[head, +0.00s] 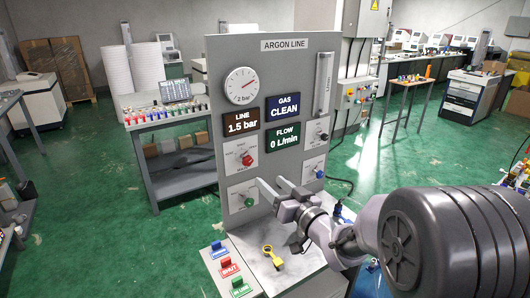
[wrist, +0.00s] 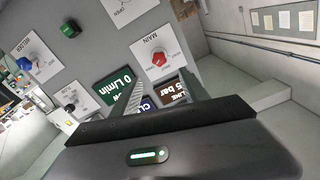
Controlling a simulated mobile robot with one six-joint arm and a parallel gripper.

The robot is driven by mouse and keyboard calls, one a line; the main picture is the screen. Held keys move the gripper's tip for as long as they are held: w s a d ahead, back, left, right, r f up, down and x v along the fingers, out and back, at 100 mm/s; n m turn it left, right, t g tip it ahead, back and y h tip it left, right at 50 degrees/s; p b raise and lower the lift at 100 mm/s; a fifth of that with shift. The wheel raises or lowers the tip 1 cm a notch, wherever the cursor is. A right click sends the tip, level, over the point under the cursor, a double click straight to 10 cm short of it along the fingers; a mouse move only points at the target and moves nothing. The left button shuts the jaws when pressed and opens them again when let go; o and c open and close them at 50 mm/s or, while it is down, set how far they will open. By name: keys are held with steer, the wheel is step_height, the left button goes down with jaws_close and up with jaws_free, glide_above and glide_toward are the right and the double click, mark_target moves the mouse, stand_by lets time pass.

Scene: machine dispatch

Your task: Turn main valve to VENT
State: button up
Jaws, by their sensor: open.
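The main valve is a red knob (head: 247,160) on a white plate, left of centre on the grey ARGON LINE panel (head: 218,60). In the wrist view the same red knob (wrist: 158,59) shows under the label MAIN, just beyond the fingers. Its setting is too small to read. My gripper (head: 271,181) is open and empty, its two fingers pointing at the panel, below and right of the red knob and apart from it. In the wrist view my gripper (wrist: 163,88) has its fingers spread, with nothing between them.
A green knob (head: 249,201), a blue knob (head: 319,173) and a black knob (head: 323,137) share the panel. Displays read LINE 1.5 bar (head: 243,122), FLOW 0 L/min (head: 284,136) and GAS CLEAN (head: 286,107). A yellow item (head: 272,256) and coloured tags (head: 228,267) lie on the ledge below.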

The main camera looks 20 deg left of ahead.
mark_target(249, 163)
steer(key=x, duration=1.4)
steer(key=shift+w+a+f+b, duration=0.1)
steer(key=shift+w+a+b, duration=0.1)
steer(key=shift+w+b, duration=0.1)
jaws_close()
